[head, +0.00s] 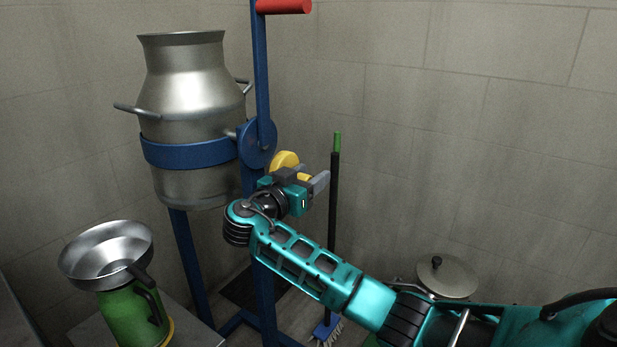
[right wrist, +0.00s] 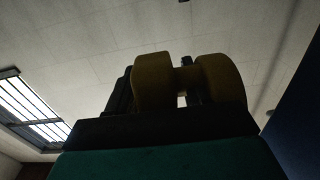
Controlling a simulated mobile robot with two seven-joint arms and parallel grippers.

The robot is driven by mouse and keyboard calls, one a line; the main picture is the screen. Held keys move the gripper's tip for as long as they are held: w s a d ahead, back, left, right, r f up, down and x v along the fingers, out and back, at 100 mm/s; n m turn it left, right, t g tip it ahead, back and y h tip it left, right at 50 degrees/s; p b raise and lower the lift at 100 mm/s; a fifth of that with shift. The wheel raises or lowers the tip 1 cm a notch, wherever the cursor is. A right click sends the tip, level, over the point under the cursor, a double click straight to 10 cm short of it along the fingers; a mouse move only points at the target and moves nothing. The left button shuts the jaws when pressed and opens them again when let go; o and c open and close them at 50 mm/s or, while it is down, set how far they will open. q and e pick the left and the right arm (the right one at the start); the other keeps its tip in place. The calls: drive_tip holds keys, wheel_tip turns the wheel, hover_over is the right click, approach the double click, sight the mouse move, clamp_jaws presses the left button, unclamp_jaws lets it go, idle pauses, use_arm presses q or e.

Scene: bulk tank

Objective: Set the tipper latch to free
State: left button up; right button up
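A steel churn (head: 190,95) hangs upright in a blue band on the blue tipper frame (head: 262,60). A round blue plate (head: 257,143) is at its pivot. The yellow latch part (head: 285,160) shows beside this plate, partly behind my right gripper (head: 306,182). In the right wrist view it appears as two rounded yellow lobes (right wrist: 220,85) joined by a narrow neck, close in front of the palm. The fingers are at the yellow part; whether they grip it is unclear. The latch's setting cannot be read. My left gripper is not in view.
A red handle (head: 284,6) tops the frame. A green can (head: 133,315) with a steel funnel (head: 106,254) stands at lower left. A broom (head: 333,220) leans behind my right arm. A round steel lid (head: 447,276) is at lower right. Walls close the corner behind.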

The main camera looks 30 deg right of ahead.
drive_tip(key=c, duration=0.8)
drive_tip(key=shift+r+g+y+p, duration=0.1)
drive_tip(key=shift+g+y+p, duration=0.2)
drive_tip(key=shift+y+p, duration=0.4)
drive_tip(key=shift+g+y+p, duration=0.4)
drive_tip(key=shift+y+p, duration=0.4)
drive_tip(key=shift+p, duration=0.3)
drive_tip(key=shift+w+d+y+p, duration=0.1)
drive_tip(key=shift+y+p, duration=0.4)
drive_tip(key=shift+p, duration=0.05)
drive_tip(key=shift+f+g+y+p, duration=0.3)
drive_tip(key=shift+f+y+p, duration=0.1)
drive_tip(key=shift+f+y, duration=0.1)
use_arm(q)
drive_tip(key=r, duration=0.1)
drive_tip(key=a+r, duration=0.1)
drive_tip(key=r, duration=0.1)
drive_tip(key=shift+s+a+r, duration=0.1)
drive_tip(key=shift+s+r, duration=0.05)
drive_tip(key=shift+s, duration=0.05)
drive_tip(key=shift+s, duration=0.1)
use_arm(e)
drive_tip(key=o, duration=1)
drive_tip(key=shift+c, duration=0.2)
